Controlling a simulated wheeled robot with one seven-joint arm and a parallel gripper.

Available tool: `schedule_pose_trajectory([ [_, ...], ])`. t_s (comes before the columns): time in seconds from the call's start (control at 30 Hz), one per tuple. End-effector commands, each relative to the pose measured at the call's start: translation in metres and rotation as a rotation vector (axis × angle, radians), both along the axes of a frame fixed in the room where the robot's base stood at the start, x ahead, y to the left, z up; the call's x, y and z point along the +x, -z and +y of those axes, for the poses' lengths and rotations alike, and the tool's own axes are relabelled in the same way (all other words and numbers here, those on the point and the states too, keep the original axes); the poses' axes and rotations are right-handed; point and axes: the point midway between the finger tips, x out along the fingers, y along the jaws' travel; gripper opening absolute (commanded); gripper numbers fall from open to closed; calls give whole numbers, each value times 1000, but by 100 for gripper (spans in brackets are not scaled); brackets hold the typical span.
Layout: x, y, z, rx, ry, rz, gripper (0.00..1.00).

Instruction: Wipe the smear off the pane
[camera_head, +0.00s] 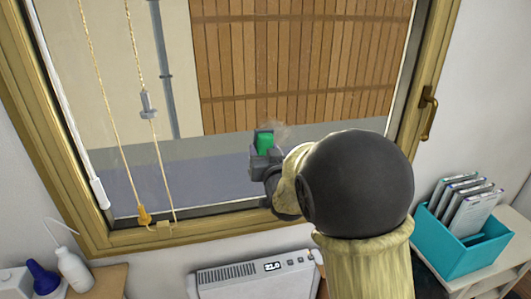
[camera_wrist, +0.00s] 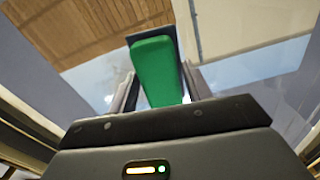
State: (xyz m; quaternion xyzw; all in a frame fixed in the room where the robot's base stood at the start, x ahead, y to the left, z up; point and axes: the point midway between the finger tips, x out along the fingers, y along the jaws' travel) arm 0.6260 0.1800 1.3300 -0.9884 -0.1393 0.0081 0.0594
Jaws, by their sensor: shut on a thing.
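The pane (camera_head: 225,150) fills the wooden window frame at the centre of the head view. A faint cloudy smear (camera_head: 283,131) shows on it, just right of the green tool; part of it may be hidden behind my arm. My gripper (camera_head: 262,160) is shut on the green tool (camera_head: 264,141), in front of the pane's lower part. In the wrist view the tool (camera_wrist: 157,72) stands between the two fingers, with a dark edge at its far end. I cannot tell whether it touches the glass.
Cords (camera_head: 163,165) hang at the pane's left. A brass window handle (camera_head: 428,112) is on the right frame. Below stand a heater (camera_head: 250,277), a white bottle (camera_head: 74,268) and a teal file box (camera_head: 460,252).

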Motion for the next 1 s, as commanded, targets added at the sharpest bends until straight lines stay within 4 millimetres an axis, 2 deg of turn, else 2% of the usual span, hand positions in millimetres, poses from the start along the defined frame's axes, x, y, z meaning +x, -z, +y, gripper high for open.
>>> schedule_pose_trajectory([
  [0.73,11,0,2,0,1,0,31],
  [1.0,14,2,-13,0,2,-1,31],
])
